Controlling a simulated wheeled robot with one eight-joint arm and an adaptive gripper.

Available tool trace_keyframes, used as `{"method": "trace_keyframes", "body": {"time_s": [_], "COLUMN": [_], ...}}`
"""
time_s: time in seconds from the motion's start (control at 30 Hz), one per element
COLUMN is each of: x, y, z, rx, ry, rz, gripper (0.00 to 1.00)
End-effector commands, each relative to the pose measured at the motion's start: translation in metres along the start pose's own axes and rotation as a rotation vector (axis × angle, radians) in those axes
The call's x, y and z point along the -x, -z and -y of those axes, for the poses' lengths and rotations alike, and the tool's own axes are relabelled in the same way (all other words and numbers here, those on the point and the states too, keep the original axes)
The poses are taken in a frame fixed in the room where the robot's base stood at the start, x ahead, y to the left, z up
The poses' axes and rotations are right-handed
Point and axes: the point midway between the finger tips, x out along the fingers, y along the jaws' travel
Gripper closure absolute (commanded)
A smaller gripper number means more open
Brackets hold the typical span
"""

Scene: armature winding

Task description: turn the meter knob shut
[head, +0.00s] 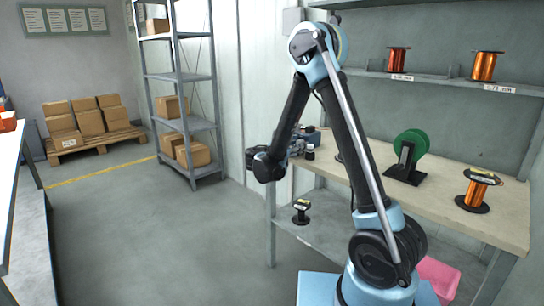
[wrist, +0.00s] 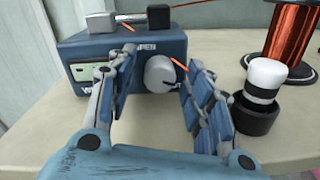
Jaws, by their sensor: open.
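The meter (wrist: 95,60) is a dark blue box with a small greenish display on its left front, standing on the bench. Its round grey-white knob (wrist: 158,73) sits on the front face, with a dark mark toward its lower right. Lettering above the knob is partly hidden by my left finger. My gripper (wrist: 162,85) is open, one finger on each side of the knob, with gaps visible and nothing held. In the head view my gripper (head: 277,157) is at the left end of the bench, where the meter is mostly hidden.
A white-topped dark cylinder (wrist: 264,85) stands right of my right finger. A copper wire spool (wrist: 293,35) is behind it. Orange wire crosses near the meter. On the bench (head: 440,200) are a green spool (head: 411,143) and another copper spool (head: 475,189).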

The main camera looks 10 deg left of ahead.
Motion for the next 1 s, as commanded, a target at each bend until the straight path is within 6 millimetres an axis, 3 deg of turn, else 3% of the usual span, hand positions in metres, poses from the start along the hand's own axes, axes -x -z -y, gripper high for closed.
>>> {"method": "trace_keyframes", "body": {"time_s": [0.2,1.0], "x": [0.003,0.134], "y": [0.0,0.001], "z": [-0.001,-0.001], "rx": [0.176,0.168], "ry": [-0.002,-0.004], "rz": [0.004,0.003], "gripper": [0.53,0.53]}}
